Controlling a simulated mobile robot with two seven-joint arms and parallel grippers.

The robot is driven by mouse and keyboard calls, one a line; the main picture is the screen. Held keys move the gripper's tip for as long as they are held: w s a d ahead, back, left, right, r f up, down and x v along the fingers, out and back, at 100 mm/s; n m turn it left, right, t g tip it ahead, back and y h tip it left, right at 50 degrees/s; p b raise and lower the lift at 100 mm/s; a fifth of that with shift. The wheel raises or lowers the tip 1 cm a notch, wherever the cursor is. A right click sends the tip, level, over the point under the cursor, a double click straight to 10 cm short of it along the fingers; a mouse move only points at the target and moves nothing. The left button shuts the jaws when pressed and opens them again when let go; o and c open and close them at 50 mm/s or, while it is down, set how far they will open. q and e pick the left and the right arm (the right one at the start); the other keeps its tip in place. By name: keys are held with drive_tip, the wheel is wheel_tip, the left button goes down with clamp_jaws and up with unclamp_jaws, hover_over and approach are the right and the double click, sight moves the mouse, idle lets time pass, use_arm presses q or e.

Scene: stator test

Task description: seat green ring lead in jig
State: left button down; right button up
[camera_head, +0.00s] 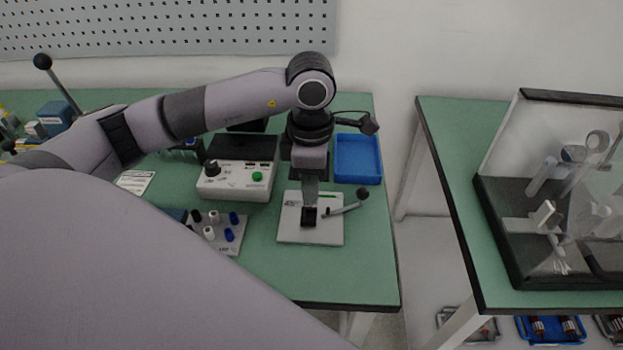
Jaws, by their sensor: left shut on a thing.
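The jig is a pale plate (291,232) on the green bench, with a small green strip near its back edge and a lever ending in a black ball knob (363,193) at its right. My left gripper (309,216) points straight down over the middle of the plate. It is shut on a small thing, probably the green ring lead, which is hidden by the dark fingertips. I cannot tell whether the thing touches the jig. My right gripper is not in view.
A white tester box (235,182) with a black knob and green button stands left of the jig. A blue tray (358,158) lies behind it. A plate with blue, white and black terminals (226,246) is at the left. A clear-covered case (500,240) stands on another bench.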

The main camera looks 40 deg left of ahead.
use_arm(q)
drive_tip(key=shift+f+b, duration=0.8)
drive_tip(key=shift+f, duration=0.8)
drive_tip(key=shift+r, duration=0.1)
drive_tip(key=shift+f+b, duration=0.3)
drive_tip(key=shift+b, duration=0.05)
drive_tip(key=shift+f+b, duration=0.55)
drive_tip(key=shift+b, duration=0.25)
drive_tip(key=shift+f+b, duration=0.15)
drive_tip(key=shift+b, duration=0.15)
drive_tip(key=shift+f, duration=0.15)
